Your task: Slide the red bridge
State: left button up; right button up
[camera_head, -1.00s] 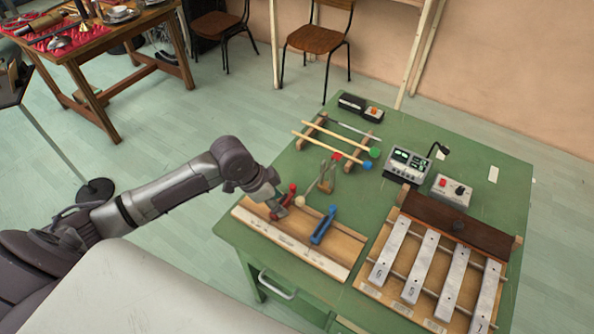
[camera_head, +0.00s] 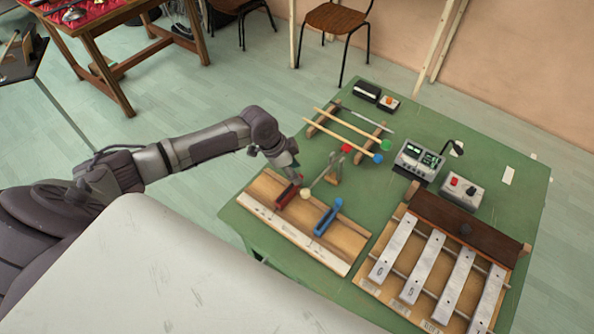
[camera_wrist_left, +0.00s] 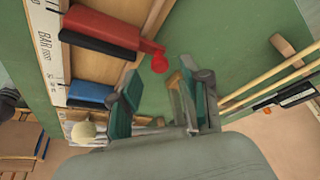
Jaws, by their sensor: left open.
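The red bridge (camera_head: 288,194) sits on the long wooden board (camera_head: 265,187), near its left end. A blue bridge (camera_head: 328,217) stands to its right on the same board. My left gripper (camera_head: 287,165) is open and empty, just behind the red bridge's far end. In the left wrist view the red bridge (camera_wrist_left: 100,32) lies to the upper left, with its round red knob (camera_wrist_left: 158,62) beyond the open fingers (camera_wrist_left: 155,95). The blue bridge (camera_wrist_left: 90,94) is left of the fingers. My right gripper does not show.
A cream mallet head (camera_head: 305,193) is close between the bridges. A small wooden stand (camera_head: 334,174) and a rack with mallets (camera_head: 345,130) are behind. Metal bars (camera_head: 422,266) stand to the right. A meter box (camera_head: 417,160) stands at the back right.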

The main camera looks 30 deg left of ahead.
pick_arm(q)
jog(key=shift+x, duration=1)
grip_shut()
